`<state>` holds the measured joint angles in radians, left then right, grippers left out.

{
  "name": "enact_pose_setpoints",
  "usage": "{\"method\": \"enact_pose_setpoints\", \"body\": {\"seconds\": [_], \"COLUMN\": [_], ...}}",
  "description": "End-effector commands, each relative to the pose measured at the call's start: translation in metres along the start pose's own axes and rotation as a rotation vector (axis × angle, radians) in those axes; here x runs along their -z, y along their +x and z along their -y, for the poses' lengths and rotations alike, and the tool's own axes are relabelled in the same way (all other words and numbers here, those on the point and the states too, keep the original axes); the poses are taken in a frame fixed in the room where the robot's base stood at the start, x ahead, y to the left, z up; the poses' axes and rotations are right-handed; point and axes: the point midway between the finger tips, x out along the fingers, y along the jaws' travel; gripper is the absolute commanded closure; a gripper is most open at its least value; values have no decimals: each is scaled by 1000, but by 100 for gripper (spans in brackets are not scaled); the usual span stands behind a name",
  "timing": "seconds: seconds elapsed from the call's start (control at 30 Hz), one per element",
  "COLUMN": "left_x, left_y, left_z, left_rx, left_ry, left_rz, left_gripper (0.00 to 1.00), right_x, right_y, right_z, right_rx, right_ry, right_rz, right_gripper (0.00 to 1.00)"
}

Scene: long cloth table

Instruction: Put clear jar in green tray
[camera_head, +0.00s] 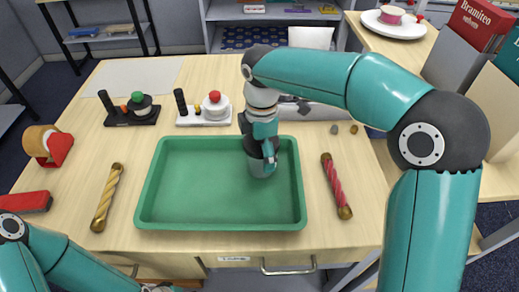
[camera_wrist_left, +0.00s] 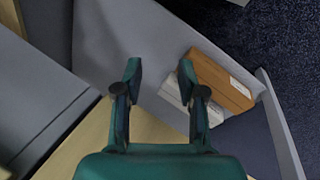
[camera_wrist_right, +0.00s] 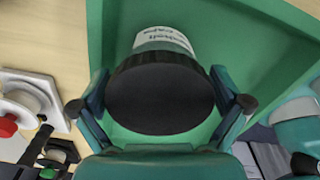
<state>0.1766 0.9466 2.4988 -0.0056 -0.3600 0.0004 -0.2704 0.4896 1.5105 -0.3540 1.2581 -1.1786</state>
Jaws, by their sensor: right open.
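The green tray (camera_head: 190,216) lies on the table in the middle of the head view. The clear jar (camera_head: 262,168) is inside the tray's outline, near its far right corner, partly hidden by my right gripper (camera_head: 262,150). In the right wrist view the jar's black lid (camera_wrist_right: 160,95) faces the camera, with a white label (camera_wrist_right: 165,40) on its side and green tray floor around it. My right gripper is open, its fingers on either side of the lid. My left gripper (camera_wrist_left: 160,72) is open and empty in the left wrist view, away from the tray.
A gold twisted stick (camera_head: 107,198) lies left of the tray and a red twisted one (camera_head: 337,186) lies right. Two button stands (camera_head: 130,112) (camera_head: 206,112) stand behind it. A tape dispenser (camera_head: 48,144) and a red object (camera_head: 25,201) are at the left edge.

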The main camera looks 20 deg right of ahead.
Motion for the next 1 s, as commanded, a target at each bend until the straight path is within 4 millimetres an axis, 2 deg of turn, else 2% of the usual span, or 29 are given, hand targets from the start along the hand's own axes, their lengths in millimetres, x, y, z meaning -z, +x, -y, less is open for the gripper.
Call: {"method": "enact_pose_setpoints", "body": {"seconds": [0.17, 0.6, 0.8, 1.0], "left_x": [0, 0, 0, 0], "left_y": [-3, -18, -21, -20], "left_z": [-1, -6, -8, -7], "left_rx": [0, 0, 0, 0], "left_ry": [0, 0, 0, 0], "left_rz": [0, 0, 0, 0], "left_gripper": [60, 60, 60, 60], "right_x": [0, 1, 1, 1], "right_y": [-19, -102, -119, -121], "right_z": [-1, -1, 0, 0], "right_rx": [-4, -3, -1, 0], "right_ry": [0, -1, -1, -2], "right_rz": [-1, -1, -1, 0], "right_gripper": [0, 0, 0, 0]}}
